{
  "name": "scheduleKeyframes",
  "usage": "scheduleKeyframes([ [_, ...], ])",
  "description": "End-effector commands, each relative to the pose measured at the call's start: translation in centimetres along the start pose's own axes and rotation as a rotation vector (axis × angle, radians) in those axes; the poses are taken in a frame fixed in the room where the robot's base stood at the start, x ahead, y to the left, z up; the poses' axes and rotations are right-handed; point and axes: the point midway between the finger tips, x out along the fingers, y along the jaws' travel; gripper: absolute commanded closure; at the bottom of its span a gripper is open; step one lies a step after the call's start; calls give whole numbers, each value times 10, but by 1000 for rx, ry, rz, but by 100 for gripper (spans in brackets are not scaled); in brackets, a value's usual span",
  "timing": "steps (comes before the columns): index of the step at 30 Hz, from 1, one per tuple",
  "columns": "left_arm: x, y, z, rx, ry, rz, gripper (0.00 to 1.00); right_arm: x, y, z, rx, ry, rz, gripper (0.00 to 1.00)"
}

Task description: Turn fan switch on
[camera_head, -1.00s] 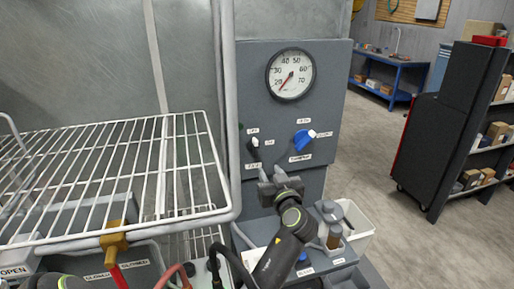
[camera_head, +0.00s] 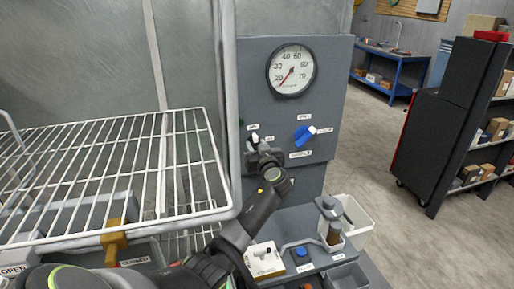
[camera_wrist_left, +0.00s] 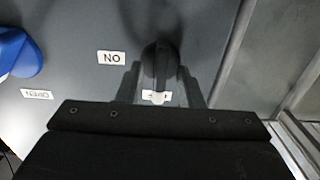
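The fan switch is a dark knob with a pale tip (camera_head: 255,138) on the grey panel (camera_head: 330,100). Its tip points up toward the small upper label in the head view. The knob also shows at the top middle of the left wrist view (camera_wrist_left: 160,62), with an ON label (camera_wrist_left: 111,58) to its left. My left gripper (camera_head: 262,154) is at the knob. In the wrist view its open fingers (camera_wrist_left: 159,82) stand on either side of the knob, close to it; I cannot tell whether they touch it. A label below the knob is partly hidden. My right gripper is not in view.
A blue knob (camera_head: 302,136) sits right of the switch, below a round gauge (camera_head: 290,70). A white wire rack (camera_head: 110,185) and upright post are close on the left. A shelf with a bottle (camera_head: 334,232) and a small box (camera_head: 264,260) lies below.

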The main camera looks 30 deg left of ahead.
Motion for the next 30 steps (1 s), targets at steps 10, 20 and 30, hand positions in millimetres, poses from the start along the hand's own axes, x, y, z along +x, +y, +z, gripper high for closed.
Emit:
scheduleKeyframes([
  [10,0,0,0,0,0,0,93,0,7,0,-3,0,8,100],
  [20,-1,0,0,9,0,0,100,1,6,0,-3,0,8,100],
  [30,-1,1,2,159,-1,1,100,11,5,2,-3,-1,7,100],
])
